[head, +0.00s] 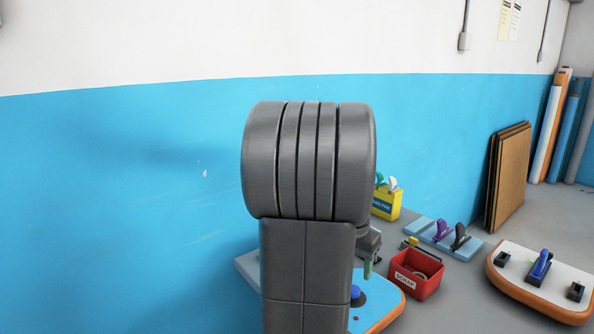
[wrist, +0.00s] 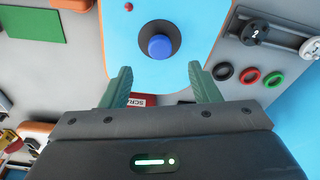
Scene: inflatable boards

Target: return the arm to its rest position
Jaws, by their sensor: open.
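My gripper (wrist: 160,70) is open in the wrist view, with its two green fingers apart and nothing between their tips. It is over a light blue board (wrist: 195,22), with a round blue knob (wrist: 160,47) just beyond the fingertips. In the head view my dark grey arm stands upright in the middle and hides most of the gripper. A green finger (head: 367,268) shows at the arm's right edge, above the blue board (head: 385,298) with its orange rim. The blue knob (head: 356,294) is partly hidden by the arm.
A red labelled box (head: 415,283) stands right of the blue board. Behind it are a yellow box (head: 386,205) and a pale blue strip (head: 420,229) with clamp-like tools. A white orange-rimmed board (head: 510,270) is at the right. A blue-and-white wall (head: 150,190) runs behind my arm.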

